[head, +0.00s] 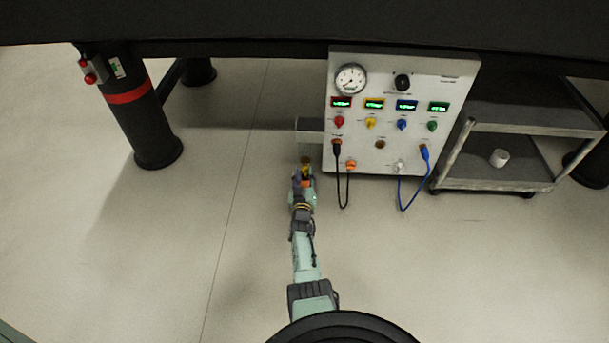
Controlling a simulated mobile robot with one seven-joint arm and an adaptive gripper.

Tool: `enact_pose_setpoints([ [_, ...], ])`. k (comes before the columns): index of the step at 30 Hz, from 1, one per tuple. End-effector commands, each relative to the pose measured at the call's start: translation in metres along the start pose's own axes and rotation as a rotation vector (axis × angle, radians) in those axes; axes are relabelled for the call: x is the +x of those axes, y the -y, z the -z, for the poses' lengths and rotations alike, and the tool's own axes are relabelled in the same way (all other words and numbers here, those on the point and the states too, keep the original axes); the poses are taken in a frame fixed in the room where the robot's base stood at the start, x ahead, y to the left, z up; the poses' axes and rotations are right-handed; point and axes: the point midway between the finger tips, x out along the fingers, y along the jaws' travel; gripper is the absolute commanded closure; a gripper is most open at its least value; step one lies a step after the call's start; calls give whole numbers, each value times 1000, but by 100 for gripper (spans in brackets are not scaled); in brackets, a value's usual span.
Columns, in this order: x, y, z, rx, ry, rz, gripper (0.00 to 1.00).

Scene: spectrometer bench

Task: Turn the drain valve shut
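My gripper (303,174) is small in the head view, at the far end of my arm, just left of the control panel's lower left corner. A small brass-coloured part (305,160) shows right at its tip, below a grey box (309,126) beside the panel. It may be the drain valve, but it is too small and too covered to be sure. Yellow and orange spots show around the fingers. I cannot tell whether the fingers are open or shut, or whether they touch the part. The valve handle's position cannot be made out.
The control panel (453,98) carries a gauge (351,78), coloured displays and knobs. A black cable (339,190) and a blue cable (400,195) hang in front. A cart (490,128) with a white roll (499,158) stands right. A thick table leg (143,125) stands left. The floor between is clear.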

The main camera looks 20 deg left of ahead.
Motion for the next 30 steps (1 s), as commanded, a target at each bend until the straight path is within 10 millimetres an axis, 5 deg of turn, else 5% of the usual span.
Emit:
enact_pose_setpoints([
  [17,0,-1,0,7,0,-3,58],
  [30,1,1,2,239,1,2,58],
])
